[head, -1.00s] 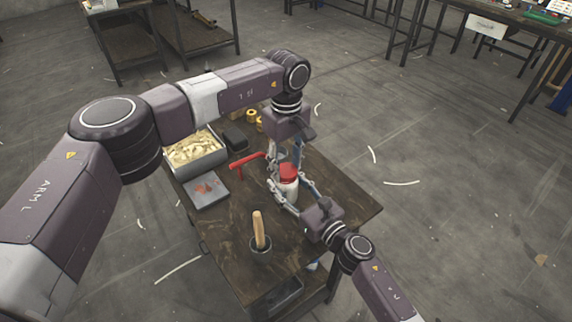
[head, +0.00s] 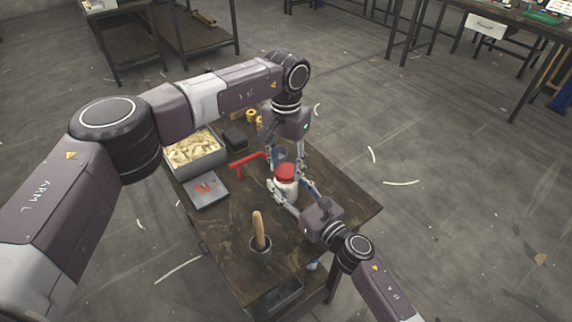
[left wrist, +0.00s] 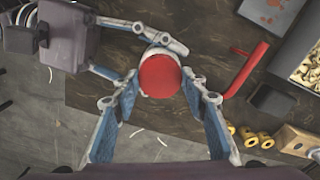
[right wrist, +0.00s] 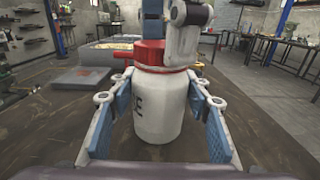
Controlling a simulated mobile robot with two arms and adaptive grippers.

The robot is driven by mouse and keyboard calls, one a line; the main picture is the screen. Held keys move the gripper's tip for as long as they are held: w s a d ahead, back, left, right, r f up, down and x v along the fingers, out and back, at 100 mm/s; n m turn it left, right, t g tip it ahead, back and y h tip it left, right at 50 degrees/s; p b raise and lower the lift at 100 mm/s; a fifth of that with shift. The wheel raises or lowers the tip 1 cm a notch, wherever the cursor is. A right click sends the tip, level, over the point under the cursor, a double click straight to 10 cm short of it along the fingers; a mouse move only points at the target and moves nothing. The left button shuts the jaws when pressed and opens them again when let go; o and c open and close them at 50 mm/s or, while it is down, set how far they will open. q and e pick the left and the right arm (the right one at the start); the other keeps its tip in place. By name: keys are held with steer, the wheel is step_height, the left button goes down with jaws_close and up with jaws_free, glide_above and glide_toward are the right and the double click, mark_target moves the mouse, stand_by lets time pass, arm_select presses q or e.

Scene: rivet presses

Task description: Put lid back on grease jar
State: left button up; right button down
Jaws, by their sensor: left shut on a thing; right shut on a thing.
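The white grease jar (head: 287,188) stands upright on the dark table, and my right gripper (head: 289,194) is shut around its body. The jar's white side fills the middle of the right wrist view (right wrist: 158,105). The red lid (head: 286,171) sits at the jar's mouth and shows as a red disc in the left wrist view (left wrist: 160,76). My left gripper (left wrist: 161,82) comes down from above, shut on the lid with a finger on each side. A left finger hides part of the lid in the right wrist view. I cannot tell whether the lid is fully seated.
A red-handled tool (head: 247,161) lies close behind the jar. A metal bin of pale pieces (head: 194,150), a grey tray (head: 206,190), a black box (head: 236,137) and yellow rings (head: 251,116) are farther left. The table's right corner is clear.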

arm_select(q)
steer(key=o, duration=0.7)
steer(key=shift+c, duration=0.2)
steer(key=shift+r, duration=2.3)
steer(key=shift+c, duration=0.3)
